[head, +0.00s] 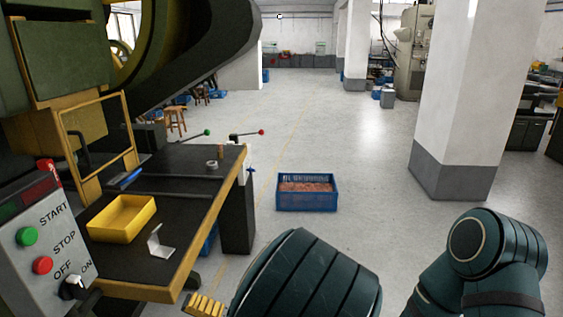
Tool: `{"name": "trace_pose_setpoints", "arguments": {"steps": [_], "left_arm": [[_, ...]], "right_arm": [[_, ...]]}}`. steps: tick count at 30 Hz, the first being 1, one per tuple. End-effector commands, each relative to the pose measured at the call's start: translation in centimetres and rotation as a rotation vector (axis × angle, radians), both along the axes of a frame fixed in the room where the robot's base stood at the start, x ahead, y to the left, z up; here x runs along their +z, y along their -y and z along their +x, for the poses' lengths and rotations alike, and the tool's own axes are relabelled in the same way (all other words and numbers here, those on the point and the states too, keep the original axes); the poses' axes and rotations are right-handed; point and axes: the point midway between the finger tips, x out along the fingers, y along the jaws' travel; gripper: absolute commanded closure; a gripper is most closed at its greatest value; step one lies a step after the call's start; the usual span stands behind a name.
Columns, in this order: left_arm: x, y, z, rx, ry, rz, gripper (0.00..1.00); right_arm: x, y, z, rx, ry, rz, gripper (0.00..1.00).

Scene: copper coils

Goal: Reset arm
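Two dark teal arm links of mine show at the bottom edge, one in the middle and one at the right. The right link is bent, with a rounded joint at its top. A blue crate (307,204) stands on the floor ahead, filled with copper-coloured pieces, likely the coils.
A dark worktable (180,186) with a yellow edge stands at the left, under a green machine (62,65). It carries a yellow tray (122,229) and a small metal bracket (159,242). A control box (40,246) is nearest. A pillar (468,90) stands right; floor between is clear.

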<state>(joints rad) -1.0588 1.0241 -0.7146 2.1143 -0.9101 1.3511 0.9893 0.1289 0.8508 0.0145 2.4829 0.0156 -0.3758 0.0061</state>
Motion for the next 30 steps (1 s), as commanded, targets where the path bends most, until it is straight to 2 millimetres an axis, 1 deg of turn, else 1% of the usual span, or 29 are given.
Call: {"name": "trace_pose_setpoints", "arguments": {"steps": [1, 2, 3, 5, 6, 8, 9, 11, 12, 14, 15, 19, 21, 23, 26, 30], "left_arm": [[-1.9, -0.8, -0.6, 0.025, -0.051, -0.061, 0.0], [-3.0, -1.1, -1.0, 0.035, -0.082, -0.101, 0.0], [-4.7, -1.4, -1.5, 0.053, -0.124, -0.16, 0.0], [-7.3, -1.9, -2.6, 0.079, -0.188, -0.26, 0.0], [-9.1, -2.0, -3.5, 0.098, -0.23, -0.337, 0.0], [-12.0, -2.0, -4.9, 0.127, -0.291, -0.465, 0.0], [-13.9, -1.7, -6.0, 0.147, -0.327, -0.558, 0.0], [-16.7, -1.0, -7.6, 0.177, -0.372, -0.71, 0.0], [-18.3, -0.3, -8.5, 0.193, -0.389, -0.816, 0.0], [-20.4, 1.0, -9.8, 0.215, -0.398, -0.969, 0.0], [-21.6, 1.9, -10.4, 0.224, -0.393, -1.069, 0.0], [-24.2, 5.0, -11.2, 0.24, -0.308, -1.364, 0.0], [-25.0, 6.3, -10.9, 0.238, -0.225, -1.496, 0.0], [-25.3, 7.2, -10.3, 0.232, -0.137, -1.589, 0.0], [-25.5, 7.7, -8.9, 0.215, 0.017, -1.693, 0.0], [-25.3, 7.3, -7.1, 0.187, 0.194, -1.749, 0.0]], "right_arm": [[-0.1, -0.1, 0.0, 0.002, 0.0, 0.001, 0.53], [-0.1, -0.1, 0.0, 0.003, 0.0, 0.001, 0.53], [-0.1, -0.1, 0.0, 0.004, 0.0, 0.002, 0.53], [-0.2, -0.2, -0.1, 0.005, 0.0, 0.001, 0.53], [-0.3, -0.2, -0.1, 0.005, -0.001, 0.002, 0.53], [-0.3, -0.1, -0.1, 0.005, -0.002, 0.002, 0.53], [-0.4, -0.1, -0.1, 0.004, -0.002, 0.002, 0.53], [-0.5, -0.1, -0.2, 0.005, -0.003, 0.001, 0.53], [-0.6, -0.1, -0.2, 0.005, -0.004, 0.002, 0.53], [-0.7, -0.1, -0.2, 0.006, -0.005, 0.002, 0.53], [-0.8, -0.1, -0.2, 0.006, -0.005, 0.002, 0.53], [-1.0, -0.2, -0.3, 0.008, -0.006, 0.002, 0.53], [-1.1, -0.2, -0.4, 0.008, -0.007, 0.002, 0.53], [-1.2, -0.2, -0.4, 0.009, -0.008, 0.003, 0.53], [-1.3, -0.2, -0.4, 0.01, -0.01, 0.003, 0.53], [-1.4, -0.2, -0.5, 0.011, -0.01, 0.004, 0.53]]}}
